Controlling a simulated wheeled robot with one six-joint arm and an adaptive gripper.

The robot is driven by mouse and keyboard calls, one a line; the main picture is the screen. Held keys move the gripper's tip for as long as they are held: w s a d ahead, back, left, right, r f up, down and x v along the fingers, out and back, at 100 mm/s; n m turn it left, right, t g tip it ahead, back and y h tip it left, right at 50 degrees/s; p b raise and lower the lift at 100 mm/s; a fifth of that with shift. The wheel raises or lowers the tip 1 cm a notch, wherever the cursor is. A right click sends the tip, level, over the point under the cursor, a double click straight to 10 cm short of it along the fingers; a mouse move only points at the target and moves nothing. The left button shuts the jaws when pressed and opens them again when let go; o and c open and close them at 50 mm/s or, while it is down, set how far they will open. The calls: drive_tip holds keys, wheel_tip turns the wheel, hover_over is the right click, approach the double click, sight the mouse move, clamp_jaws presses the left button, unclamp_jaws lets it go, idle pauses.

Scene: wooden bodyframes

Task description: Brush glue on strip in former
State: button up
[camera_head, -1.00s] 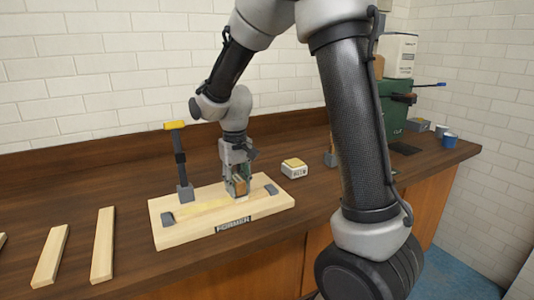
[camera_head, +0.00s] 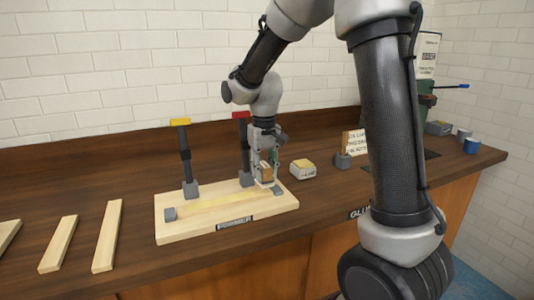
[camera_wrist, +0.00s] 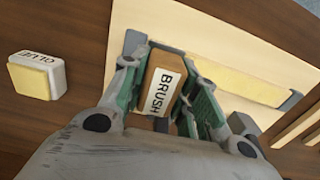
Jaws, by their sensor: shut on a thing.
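My gripper (camera_head: 265,176) is shut on the brush (camera_wrist: 161,80), a wooden block labelled BRUSH, in the wrist view. It is at the right end of the former (camera_head: 178,233), a pale wooden board with a label on its front edge. A yellowish strip (camera_head: 215,204) lies along the former between two grey end blocks; it also shows in the wrist view (camera_wrist: 215,77). The brush's lower end is near the strip's right end; I cannot tell if it touches. A white glue box with a yellow top (camera_head: 303,169) stands right of the former; it reads GLUE in the wrist view (camera_wrist: 36,76).
A yellow-topped clamp (camera_head: 185,160) and a red-topped clamp (camera_head: 243,145) stand at the former's back edge. Loose wooden strips (camera_head: 108,235) lie at the left.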

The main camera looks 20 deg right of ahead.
sight(265, 164)
drive_tip(key=shift+r, duration=2.75)
